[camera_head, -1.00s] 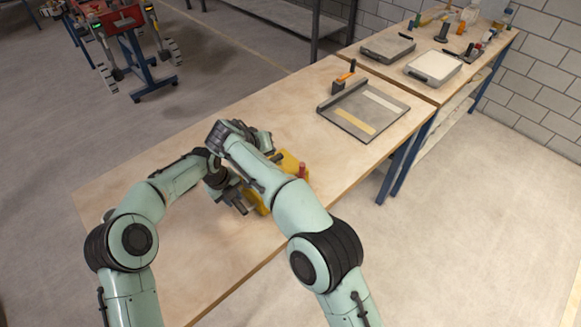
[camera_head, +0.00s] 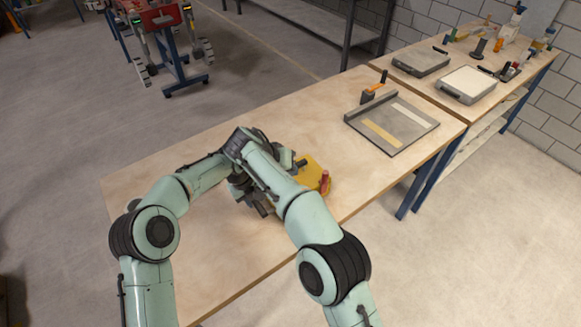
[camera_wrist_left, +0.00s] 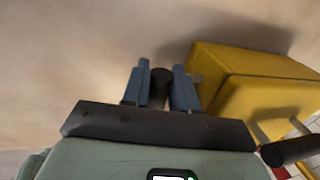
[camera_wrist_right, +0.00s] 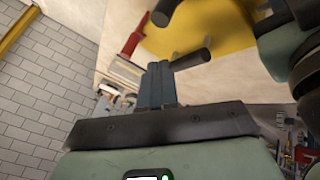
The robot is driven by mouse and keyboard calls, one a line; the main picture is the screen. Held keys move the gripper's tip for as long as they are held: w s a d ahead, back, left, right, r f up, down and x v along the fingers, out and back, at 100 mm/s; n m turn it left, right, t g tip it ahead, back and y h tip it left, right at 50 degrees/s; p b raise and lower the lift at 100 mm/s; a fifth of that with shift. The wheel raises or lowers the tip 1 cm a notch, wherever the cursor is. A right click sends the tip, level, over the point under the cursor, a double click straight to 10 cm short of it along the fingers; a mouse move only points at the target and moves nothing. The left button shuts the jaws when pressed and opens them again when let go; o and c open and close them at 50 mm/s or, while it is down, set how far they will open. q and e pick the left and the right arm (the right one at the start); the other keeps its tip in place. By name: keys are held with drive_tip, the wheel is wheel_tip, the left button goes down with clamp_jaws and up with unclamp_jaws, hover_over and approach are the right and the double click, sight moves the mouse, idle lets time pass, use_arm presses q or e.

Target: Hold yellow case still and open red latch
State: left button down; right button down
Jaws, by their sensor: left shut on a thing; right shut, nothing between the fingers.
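The yellow case (camera_head: 312,172) sits on the near wooden table, partly hidden by my arms in the head view. It also fills the right side of the left wrist view (camera_wrist_left: 265,90) and the top of the right wrist view (camera_wrist_right: 210,28). Its red latch (camera_head: 325,182) stands at its right end; a red part shows beside it in the right wrist view (camera_wrist_right: 132,42). My left gripper (camera_wrist_left: 160,82) is shut on a dark round bar beside the case. My right gripper (camera_wrist_right: 158,85) is shut and empty, close to a dark rod (camera_wrist_right: 190,60).
A grey board with a raised edge (camera_head: 375,105) lies farther along the wooden table (camera_head: 220,150). Two flat boxes (camera_head: 420,60) and small bottles are on the back table. The table's front edge is close to the case.

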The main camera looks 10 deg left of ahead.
sight(324, 181)
drive_tip(key=x, duration=0.6)
drive_tip(key=d, duration=0.3)
drive_tip(key=shift+w+d+f, duration=0.1)
drive_tip(key=shift+w, duration=0.1)
drive_tip(key=shift+d, duration=0.45)
drive_tip(key=shift+s+d+t+y, duration=0.2)
drive_tip(key=shift+t+y, duration=0.1)
drive_tip(key=shift+t, duration=0.1)
